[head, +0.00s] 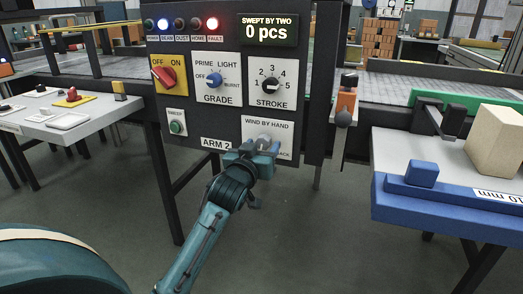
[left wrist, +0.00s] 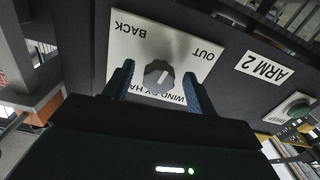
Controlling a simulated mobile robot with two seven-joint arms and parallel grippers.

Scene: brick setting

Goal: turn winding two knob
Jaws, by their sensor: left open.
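The grey winding knob (left wrist: 158,76) sits on a white plate (left wrist: 125,47) marked WIND BY HAND, BACK and OUT, beside the label ARM 2 (left wrist: 264,66). Its pale pointer line is on its face. In the head view the plate (head: 283,131) is at the panel's lower right, and my left gripper covers much of it. My left gripper (head: 261,149) is open in front of the plate. In the left wrist view its two fingers (left wrist: 158,71) stand on either side of the knob, with a visible gap on each side. My right gripper is out of view.
The dark panel (head: 228,112) also carries a red OFF/ON switch (head: 165,77), a GRADE knob (head: 214,79), a STROKE knob (head: 270,86) and a green SWEEP button (head: 176,127). A handled lever (head: 344,110) hangs at right. A blue-edged table (head: 440,203) stands further right.

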